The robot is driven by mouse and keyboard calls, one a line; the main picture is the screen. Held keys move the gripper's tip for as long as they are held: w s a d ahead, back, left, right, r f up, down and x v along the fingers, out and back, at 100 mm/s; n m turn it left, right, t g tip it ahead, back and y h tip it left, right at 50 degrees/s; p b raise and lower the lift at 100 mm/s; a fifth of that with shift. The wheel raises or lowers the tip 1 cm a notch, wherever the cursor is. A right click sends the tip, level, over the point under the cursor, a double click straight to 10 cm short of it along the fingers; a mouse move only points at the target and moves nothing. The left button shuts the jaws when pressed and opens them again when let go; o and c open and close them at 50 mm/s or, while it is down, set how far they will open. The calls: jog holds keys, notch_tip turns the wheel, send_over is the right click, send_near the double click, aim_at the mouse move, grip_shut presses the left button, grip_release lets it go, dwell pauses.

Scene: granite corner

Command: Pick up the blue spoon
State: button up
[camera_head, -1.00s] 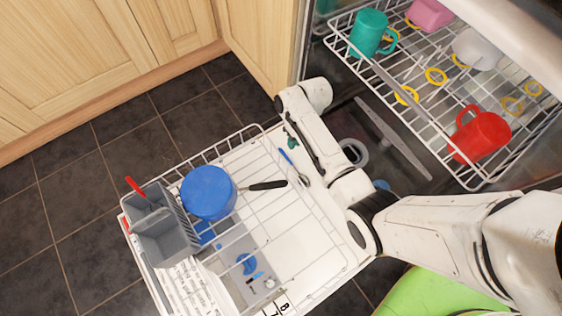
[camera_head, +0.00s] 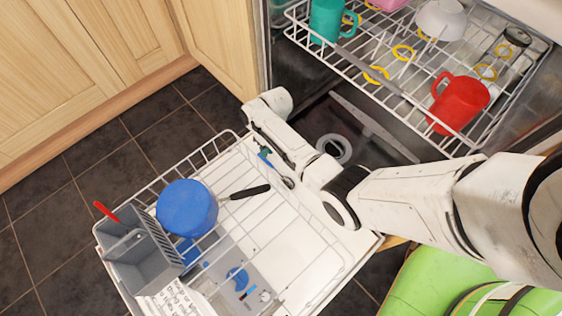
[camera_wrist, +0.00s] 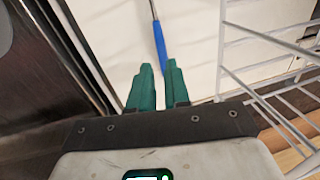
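The blue spoon (camera_head: 265,159) lies on the white inner surface of the lowered dishwasher door. Its blue handle also shows in the wrist view (camera_wrist: 160,42), with the thin metal shaft running up out of the picture. My gripper (camera_wrist: 158,68) has green fingers with a narrow gap between them, and nothing is seen held. The near end of the handle appears in line with this gap, just beyond the fingertips. Whether they touch is unclear. In the head view my gripper (camera_head: 262,150) is small and partly hidden by my arm, close to the handle.
The lower wire rack (camera_head: 225,137) surrounds this area, its wires close on the right in the wrist view. A blue pot (camera_head: 187,207) and grey cutlery basket (camera_head: 140,255) stand left. The upper rack (camera_head: 330,58) holds a red mug (camera_head: 460,104) and a teal mug (camera_head: 326,18).

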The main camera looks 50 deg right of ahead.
jog(key=f+b, duration=0.2)
jog(key=f, duration=0.1)
jog(key=shift+w+a+f, duration=0.1)
jog(key=shift+a+f, duration=0.1)
jog(key=shift+a, duration=0.25)
jog(key=shift+a, duration=0.1)
jog(key=shift+c, duration=0.3)
grip_shut()
